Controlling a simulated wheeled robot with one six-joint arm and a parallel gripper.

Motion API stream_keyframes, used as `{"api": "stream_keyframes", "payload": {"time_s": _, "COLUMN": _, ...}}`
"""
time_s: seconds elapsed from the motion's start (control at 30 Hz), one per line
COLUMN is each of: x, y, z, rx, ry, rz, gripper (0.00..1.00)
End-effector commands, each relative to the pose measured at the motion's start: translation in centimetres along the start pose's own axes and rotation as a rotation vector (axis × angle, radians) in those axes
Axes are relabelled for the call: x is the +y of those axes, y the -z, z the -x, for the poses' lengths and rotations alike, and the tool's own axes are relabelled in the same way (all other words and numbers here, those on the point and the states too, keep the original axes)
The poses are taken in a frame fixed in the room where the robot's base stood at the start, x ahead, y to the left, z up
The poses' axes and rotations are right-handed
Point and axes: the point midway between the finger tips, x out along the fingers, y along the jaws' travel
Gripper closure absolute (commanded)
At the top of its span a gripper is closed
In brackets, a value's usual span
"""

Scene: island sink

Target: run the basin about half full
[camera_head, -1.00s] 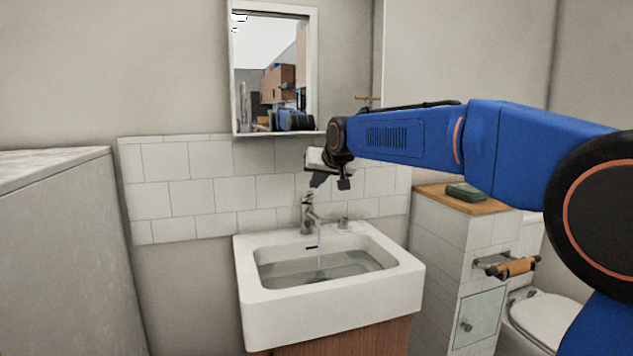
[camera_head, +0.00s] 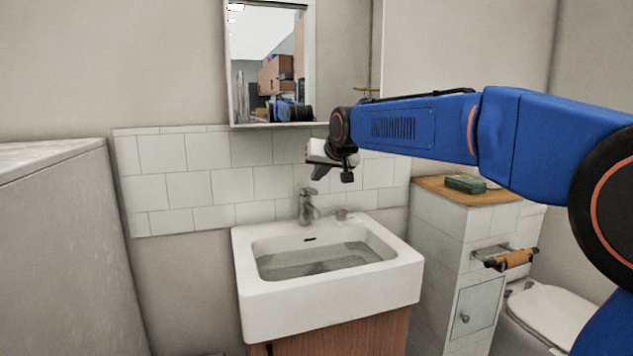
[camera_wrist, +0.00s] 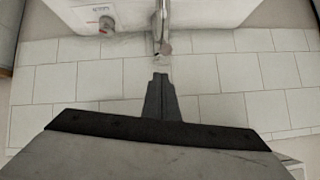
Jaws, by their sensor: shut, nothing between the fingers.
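The white basin (camera_head: 330,304) holds standing water (camera_head: 310,262), its surface below the rim and below the dark overflow slot. The metal faucet (camera_head: 306,206) stands at the back rim, and no stream shows under its spout. In the wrist view the faucet (camera_wrist: 161,28) lies just beyond my fingertips. My gripper (camera_head: 318,173) is shut and empty, above and slightly right of the faucet, apart from it. It also shows in the wrist view (camera_wrist: 160,80), with its fingers together.
A mirror (camera_head: 270,65) hangs behind. A grey cabinet (camera_head: 60,250) stands left.

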Motion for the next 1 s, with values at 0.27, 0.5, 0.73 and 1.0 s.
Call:
{"api": "stream_keyframes", "payload": {"time_s": 0.27, "x": 0.1, "y": 0.5, "z": 4.4, "rx": 0.01, "ry": 0.002, "rz": 0.0, "gripper": 1.0}}
{"api": "stream_keyframes", "payload": {"time_s": 0.5, "x": 0.3, "y": -0.4, "z": 8.3, "rx": 0.012, "ry": 0.002, "rz": 0.0, "gripper": 1.0}}
{"api": "stream_keyframes", "payload": {"time_s": 0.73, "x": 0.4, "y": -0.9, "z": 10.5, "rx": 0.012, "ry": 0.002, "rz": 0.0, "gripper": 1.0}}
{"api": "stream_keyframes", "payload": {"time_s": 1.0, "x": 3.4, "y": -4.9, "z": 13.0, "rx": -0.031, "ry": -0.035, "rz": -0.001, "gripper": 1.0}}
